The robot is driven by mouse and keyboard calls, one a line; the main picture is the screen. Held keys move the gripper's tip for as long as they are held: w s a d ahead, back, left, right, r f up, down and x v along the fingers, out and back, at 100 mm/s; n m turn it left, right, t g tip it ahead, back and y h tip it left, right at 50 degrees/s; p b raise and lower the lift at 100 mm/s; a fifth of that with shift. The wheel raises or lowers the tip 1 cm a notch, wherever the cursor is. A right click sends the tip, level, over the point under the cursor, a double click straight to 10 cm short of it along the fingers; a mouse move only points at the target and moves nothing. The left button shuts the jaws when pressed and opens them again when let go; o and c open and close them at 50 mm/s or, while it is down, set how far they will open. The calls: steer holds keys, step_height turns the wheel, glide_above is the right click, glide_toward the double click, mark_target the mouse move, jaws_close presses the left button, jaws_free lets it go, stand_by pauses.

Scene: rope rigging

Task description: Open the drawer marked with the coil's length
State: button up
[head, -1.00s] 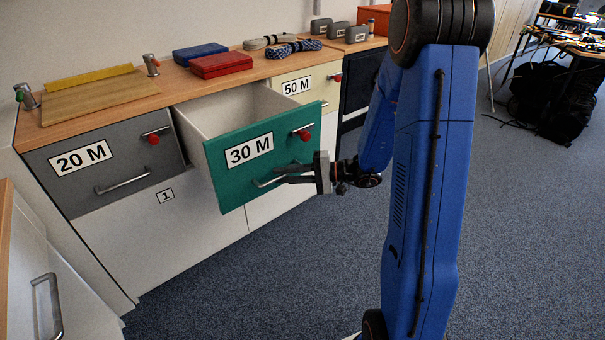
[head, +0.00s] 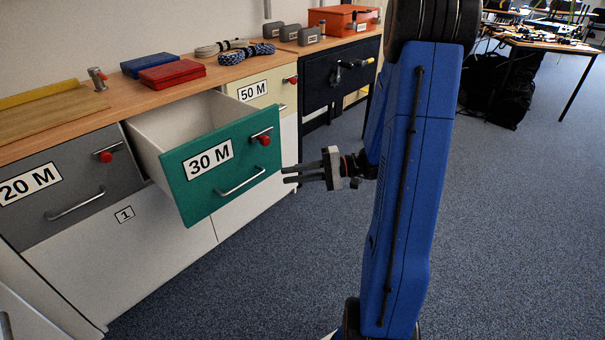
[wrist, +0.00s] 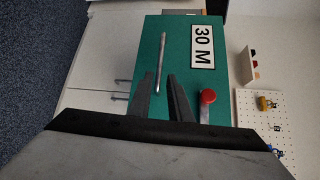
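The green drawer marked 30 M (head: 215,185) is pulled well out of the bench, showing its white inside. Its metal bar handle (head: 242,182) is low on the front, with a red knob (head: 265,140) above it. My gripper (head: 287,175) is just right of the drawer front, apart from the handle, with its fingers parted and empty. In the wrist view the fingers (wrist: 163,92) point at the green front, with the handle (wrist: 162,62) ahead. The grey 20 M drawer (head: 72,188) and cream 50 M drawer (head: 265,90) are shut. Rope coils (head: 222,47) lie on the bench top.
Red and blue cases (head: 172,74) and grey blocks (head: 308,36) stand on the bench. An orange box (head: 343,19) is at the far end, above a dark cabinet (head: 330,75). The carpet (head: 270,270) in front is clear.

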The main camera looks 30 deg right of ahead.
steer(key=shift+v, duration=1.45)
steer(key=s+a+r+n+g+h, duration=0.1)
steer(key=s+a+n+g+h, duration=0.15)
steer(key=s+a, duration=0.35)
steer(key=s+a+r+n+g+h, duration=0.2)
steer(key=s+a+g, duration=0.2)
steer(key=s+a, duration=0.2)
steer(key=s+d+r+n+t+h, duration=0.1)
steer(key=s+r+t+h, duration=0.1)
steer(key=s+h, duration=0.3)
steer(key=s+d+r+n+t+h, duration=0.1)
steer(key=s+r+t+h, duration=0.1)
steer(key=s+h, duration=0.3)
steer(key=shift+s+d+r, duration=0.35)
steer(key=shift+s+r, duration=0.5)
steer(key=shift+s, duration=0.05)
